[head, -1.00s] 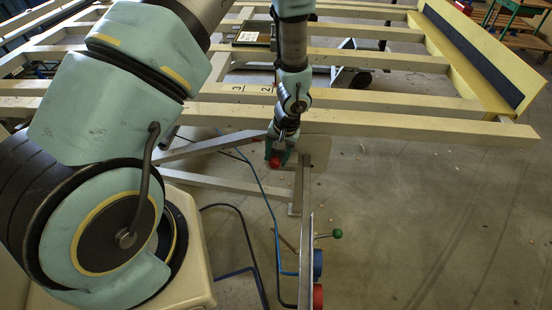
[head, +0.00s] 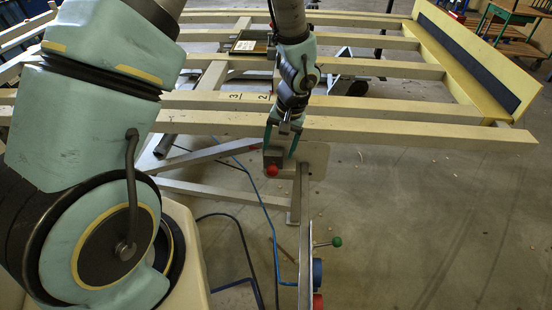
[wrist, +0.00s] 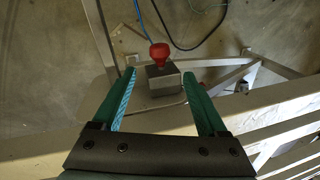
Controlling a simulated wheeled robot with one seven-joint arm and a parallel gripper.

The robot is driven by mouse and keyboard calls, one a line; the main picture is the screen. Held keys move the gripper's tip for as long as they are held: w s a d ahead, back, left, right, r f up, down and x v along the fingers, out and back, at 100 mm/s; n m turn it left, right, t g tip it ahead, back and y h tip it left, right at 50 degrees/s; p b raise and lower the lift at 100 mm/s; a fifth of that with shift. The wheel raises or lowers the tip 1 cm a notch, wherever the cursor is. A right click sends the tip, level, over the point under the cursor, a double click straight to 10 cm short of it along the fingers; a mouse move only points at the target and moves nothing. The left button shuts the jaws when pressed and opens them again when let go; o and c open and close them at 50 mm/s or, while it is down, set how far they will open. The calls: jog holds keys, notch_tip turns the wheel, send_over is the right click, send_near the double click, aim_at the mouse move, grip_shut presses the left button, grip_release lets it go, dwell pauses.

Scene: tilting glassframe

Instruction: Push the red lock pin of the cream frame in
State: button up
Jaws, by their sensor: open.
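The red lock pin (head: 271,170) has a round knob on a grey block (head: 275,156) at the near edge of the cream frame (head: 350,130). In the wrist view the red knob (wrist: 160,53) stands out from the far side of the grey block (wrist: 164,78). My gripper (head: 280,148) is open and empty. Its teal fingers (wrist: 158,80) lie to either side of the block in the wrist view, with gaps on both sides. I cannot tell how far the pin sits in the block.
A metal post with a green-knobbed lever (head: 336,242) and blue and red parts (head: 317,270) stands below the frame, right of the pin. Blue and black hoses (head: 262,210) hang nearby. A yellow end board (head: 480,60) rises at the right. Floor at right is open.

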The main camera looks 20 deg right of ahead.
jog(key=shift+s+d+r, duration=0.1)
jog(key=shift+r, duration=0.55)
jog(key=shift+s+d+r, duration=0.1)
jog(key=shift+r, duration=0.5)
jog(key=w+a+r+n, duration=0.35)
jog(key=a+r, duration=0.45)
jog(key=a, duration=0.5)
jog(key=s+a+r+n+h, duration=0.1)
jog(key=s+a+r, duration=0.1)
jog(key=a, duration=0.5)
jog(key=s+a+r+n+h, duration=0.1)
jog(key=a+r, duration=0.4)
jog(key=a, duration=0.3)
jog(key=shift+s+r, duration=0.2)
jog(key=shift+s, duration=0.2)
jog(key=shift+a+n, duration=0.1)
jog(key=shift+n, duration=0.15)
